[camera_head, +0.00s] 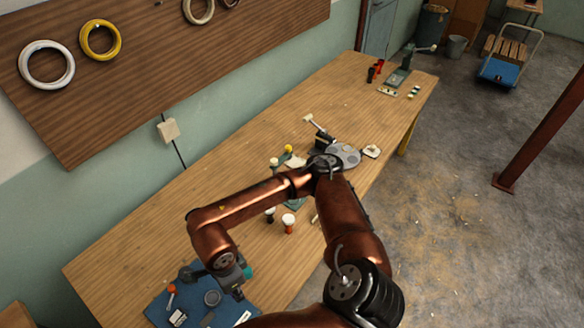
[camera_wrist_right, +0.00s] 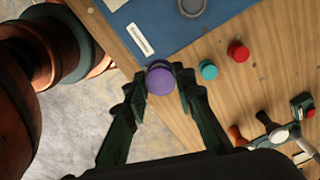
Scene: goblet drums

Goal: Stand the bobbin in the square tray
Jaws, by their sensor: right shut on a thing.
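My right gripper (camera_wrist_right: 158,79) is shut on a purple round-topped piece (camera_wrist_right: 158,80), held between its fingertips; it looks like the bobbin, seen end-on. Its lower part is hidden, so I cannot tell whether it touches the table. In the head view my right gripper (camera_head: 234,284) is low by the right edge of the blue mat, and the purple piece is hidden there. I cannot make out the square tray with certainty. My left gripper is not in view.
The blue mat (camera_head: 160,308) bears a grey round piece (camera_head: 212,298) and white labels. A teal piece (camera_wrist_right: 208,70) and a red piece (camera_wrist_right: 238,51) stand on the wood beside the held piece. A red-and-white cup-shaped piece (camera_head: 288,223) stands farther back. The table's far left is clear.

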